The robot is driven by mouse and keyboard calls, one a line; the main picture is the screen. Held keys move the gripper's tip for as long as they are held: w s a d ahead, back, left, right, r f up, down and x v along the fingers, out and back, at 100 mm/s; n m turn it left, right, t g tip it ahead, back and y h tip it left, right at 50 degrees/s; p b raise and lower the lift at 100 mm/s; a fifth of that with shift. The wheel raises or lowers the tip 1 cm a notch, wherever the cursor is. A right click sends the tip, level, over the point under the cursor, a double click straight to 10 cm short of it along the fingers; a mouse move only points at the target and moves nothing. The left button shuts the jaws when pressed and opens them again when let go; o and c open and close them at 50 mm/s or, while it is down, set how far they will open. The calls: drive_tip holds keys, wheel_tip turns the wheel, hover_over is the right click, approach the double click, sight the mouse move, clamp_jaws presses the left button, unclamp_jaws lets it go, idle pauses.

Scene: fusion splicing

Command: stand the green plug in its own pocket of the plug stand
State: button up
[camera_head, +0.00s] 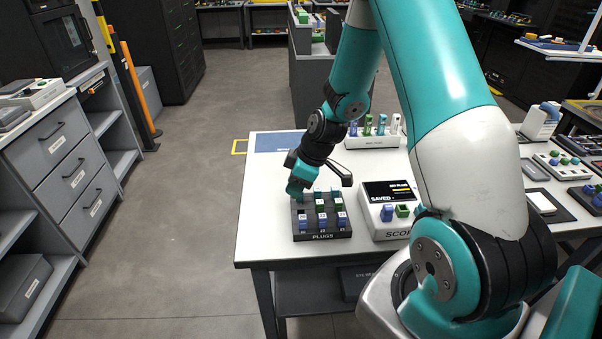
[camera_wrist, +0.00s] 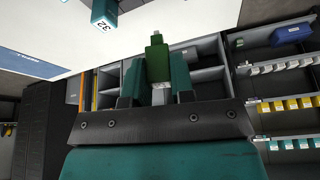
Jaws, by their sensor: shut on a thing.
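My gripper (camera_wrist: 157,85) is shut on the green plug (camera_wrist: 157,62), which sits between the two teal fingers in the wrist view with its narrow tip pointing away. In the head view my gripper (camera_head: 297,187) is over the back left of the plug stand; the held plug cannot be made out there. The dark plug stand (camera_head: 322,237), marked PLUGS, stands near the table's front left. Its pockets hold several teal, green and blue plugs; my gripper hides part of the back row. A teal plug marked 32 (camera_wrist: 104,24) shows at the top of the wrist view.
A white SCOPE unit (camera_head: 390,233) with a lit screen and blue and green plugs stands right of the stand. A white rack (camera_head: 372,143) with several upright coloured pieces is behind. A blue mat (camera_head: 276,142) lies at the back left. The white table (camera_head: 262,200) is bare left of the stand.

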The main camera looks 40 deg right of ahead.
drive_tip(key=d+r+n, duration=0.1)
drive_tip(key=d+n, duration=0.1)
drive_tip(key=b, duration=0.4)
hover_over(296, 212)
drive_tip(key=d, duration=0.1)
drive_tip(key=shift+n+g+y, duration=0.3)
drive_tip(key=shift+g, duration=0.1)
drive_tip(key=shift+s+d+f, duration=0.1)
drive_tip(key=shift+s+f, duration=0.15)
drive_tip(key=shift+f, duration=0.95)
drive_tip(key=shift+s+f, duration=0.2)
drive_tip(key=shift+f, duration=1)
drive_tip(key=shift+f, duration=0.1)
drive_tip(key=shift+f+b, duration=0.35)
drive_tip(key=shift+f, duration=0.1)
drive_tip(key=shift+f+b, duration=1.2)
drive_tip(key=shift+f, duration=0.1)
drive_tip(key=o, duration=0.9)
drive_tip(key=shift+c, duration=0.2)
drive_tip(key=shift+r, duration=0.1)
